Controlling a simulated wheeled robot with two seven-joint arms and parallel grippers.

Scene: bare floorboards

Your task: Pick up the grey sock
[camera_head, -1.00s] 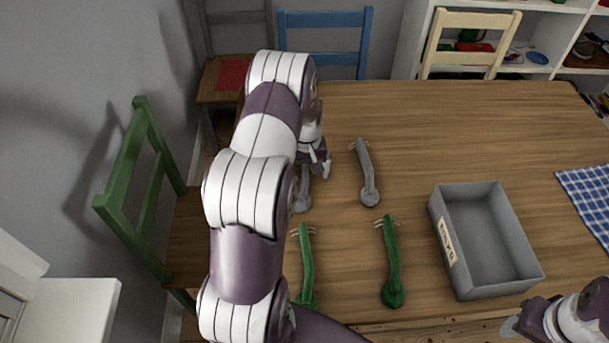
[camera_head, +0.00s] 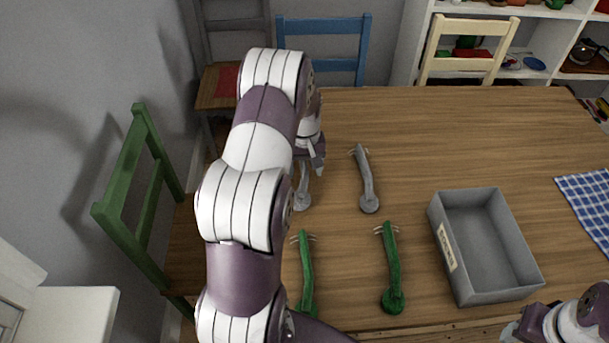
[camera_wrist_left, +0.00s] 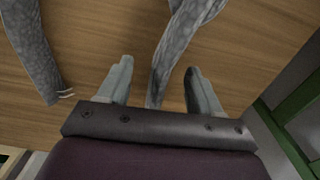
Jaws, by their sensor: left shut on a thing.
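Two grey socks lie on the wooden table. The left grey sock (camera_head: 303,192) is at my left gripper (camera_head: 314,158), with its far end hidden behind the gripper and arm. In the left wrist view, this sock (camera_wrist_left: 163,65) runs between the two fingers of the left gripper (camera_wrist_left: 158,70), which is shut on it. The other grey sock (camera_head: 367,185) lies free to the right; it also shows in the left wrist view (camera_wrist_left: 35,50). My right gripper (camera_head: 518,325) is at the bottom right, partly cut off; its jaws are unclear.
Two green socks (camera_head: 391,275) (camera_head: 307,270) lie nearer on the table (camera_head: 450,130). A grey labelled box (camera_head: 446,248) stands right of them. A blue checked cloth (camera_head: 590,200) lies at the right edge. Green (camera_head: 150,190), blue (camera_head: 325,45) and cream (camera_head: 470,50) chairs surround the table.

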